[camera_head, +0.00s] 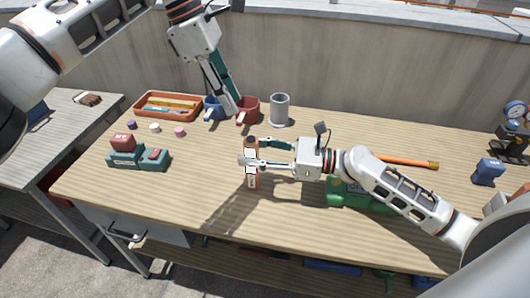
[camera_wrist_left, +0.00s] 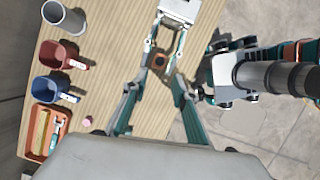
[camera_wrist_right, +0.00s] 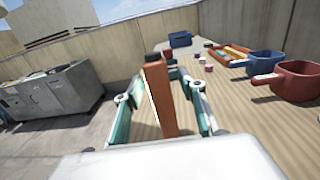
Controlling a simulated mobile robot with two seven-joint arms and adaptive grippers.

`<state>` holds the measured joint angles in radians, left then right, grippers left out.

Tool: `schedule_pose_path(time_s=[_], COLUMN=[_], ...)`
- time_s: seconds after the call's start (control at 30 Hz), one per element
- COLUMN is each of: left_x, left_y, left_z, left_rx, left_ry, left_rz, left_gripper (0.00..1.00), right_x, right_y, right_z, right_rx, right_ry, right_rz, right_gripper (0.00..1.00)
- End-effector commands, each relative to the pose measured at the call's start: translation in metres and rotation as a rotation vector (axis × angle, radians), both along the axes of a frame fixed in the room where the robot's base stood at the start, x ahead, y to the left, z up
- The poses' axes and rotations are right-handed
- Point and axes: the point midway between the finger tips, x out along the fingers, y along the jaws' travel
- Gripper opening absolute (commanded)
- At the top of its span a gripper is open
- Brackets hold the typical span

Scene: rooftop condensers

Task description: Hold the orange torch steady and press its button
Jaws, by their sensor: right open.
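The orange torch (camera_head: 252,168) stands upright near the middle of the table. Its dark top shows in the right wrist view (camera_wrist_right: 154,57), and the left wrist view sees the torch from above (camera_wrist_left: 158,62). My right gripper (camera_head: 252,157) reaches in from the right, with its open fingers on either side of the torch. Whether a finger touches it I cannot tell. My left gripper (camera_head: 236,110) is above and behind the torch, pointing down near the red mug, apart from the torch. Its fingers are spread and empty in the left wrist view. The button cannot be made out.
The red mug (camera_head: 248,113), blue mug (camera_head: 212,112) and grey cup (camera_head: 280,108) stand behind the torch. An orange tray (camera_head: 140,112) is at the back left. Green-and-red blocks (camera_head: 138,160) lie left. A green object (camera_head: 345,197) lies under my right arm. Table front is clear.

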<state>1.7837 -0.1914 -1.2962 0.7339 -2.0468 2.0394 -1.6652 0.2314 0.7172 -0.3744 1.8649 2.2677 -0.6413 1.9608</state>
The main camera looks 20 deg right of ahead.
Motion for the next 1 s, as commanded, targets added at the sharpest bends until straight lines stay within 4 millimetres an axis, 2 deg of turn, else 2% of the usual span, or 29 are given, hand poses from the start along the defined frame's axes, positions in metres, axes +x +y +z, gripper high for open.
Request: schedule_pose_path(time_s=[0.33,0.4,0.5,0.57,0.7,1.0], left_x=[0.0,0.0,0.0,0.0,0.0,0.0], left_y=[-0.0001,-0.0001,-0.0001,0.0,-0.0001,-0.0001], left_z=[0.0,0.0,0.0,0.0,0.0,0.0], left_rx=[0.0,0.0,0.0,0.0,0.0,0.0], left_ry=[0.0,0.0,0.0,0.0,0.0,0.0], left_rz=[0.0,0.0,0.0,0.0,0.0,0.0], left_gripper=[0.28,0.28,0.28,0.28,0.0,0.0], right_x=[0.0021,0.0021,0.002,0.002,0.002,0.0019], right_y=[0.0035,0.0035,0.0035,0.0035,0.0034,0.0033], right_z=[-0.0002,-0.0002,-0.0001,-0.0001,-0.0001,-0.0001], right_rx=[-0.001,-0.001,-0.001,-0.001,-0.001,-0.001], right_ry=[-0.001,-0.001,-0.001,-0.001,-0.001,-0.001], right_rz=[0.0,0.0,0.0,0.0,0.0,0.0], right_gripper=[0.4,0.22,0.0,0.0,0.0,0.0])
